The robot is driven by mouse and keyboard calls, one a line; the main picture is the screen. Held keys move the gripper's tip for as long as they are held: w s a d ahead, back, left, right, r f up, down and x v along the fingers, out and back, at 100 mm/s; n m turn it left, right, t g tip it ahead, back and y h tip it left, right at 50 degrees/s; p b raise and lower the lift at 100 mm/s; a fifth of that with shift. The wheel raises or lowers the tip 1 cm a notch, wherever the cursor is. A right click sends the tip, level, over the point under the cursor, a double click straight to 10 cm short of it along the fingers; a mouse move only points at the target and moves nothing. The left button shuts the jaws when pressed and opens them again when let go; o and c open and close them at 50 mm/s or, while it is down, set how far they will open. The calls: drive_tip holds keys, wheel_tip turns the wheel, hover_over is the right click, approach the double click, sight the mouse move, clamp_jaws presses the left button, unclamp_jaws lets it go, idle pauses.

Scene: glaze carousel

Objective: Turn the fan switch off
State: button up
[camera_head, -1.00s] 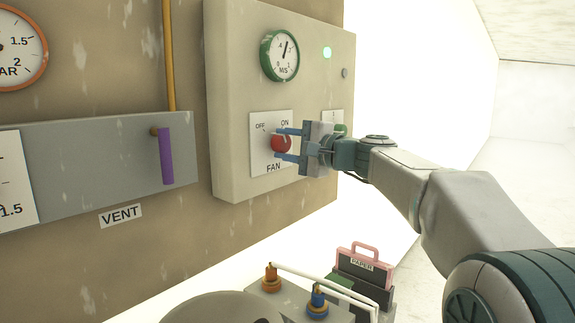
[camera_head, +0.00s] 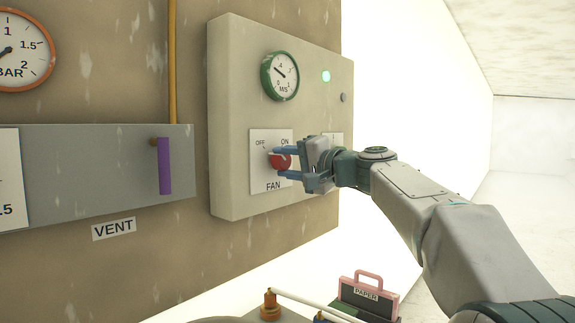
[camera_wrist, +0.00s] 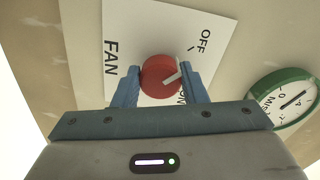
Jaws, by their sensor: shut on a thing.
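The red fan knob (camera_head: 280,161) sits on a white plate (camera_head: 259,178) marked OFF, ON and FAN. The plate is on a pale control box. My gripper (camera_head: 284,162) has its two blue fingers on either side of the knob and is shut on it. In the wrist view the red knob (camera_wrist: 160,77) is between the fingers (camera_wrist: 165,84), and its white pointer leans toward the OFF side. The ON word is partly hidden by a finger there. The green-rimmed M/S gauge (camera_head: 280,76) above has its needle toward the upper left.
A green lamp (camera_head: 326,76) is lit on the box (camera_head: 230,120). A purple lever (camera_head: 164,167) is on the grey vent panel (camera_head: 100,150) at the left. A pink-handled PAPER case (camera_head: 368,293) and an orange fitting (camera_head: 270,304) are low in front.

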drive_tip(key=shift+r, duration=0.2)
drive_tip(key=o, duration=1)
drive_tip(key=shift+c, duration=0.2)
drive_tip(key=shift+f, duration=0.1)
drive_tip(key=v, duration=1.3)
drive_tip(key=shift+s+d, duration=0.25)
drive_tip(key=shift+d, duration=0.05)
drive_tip(key=shift+p, duration=0.35)
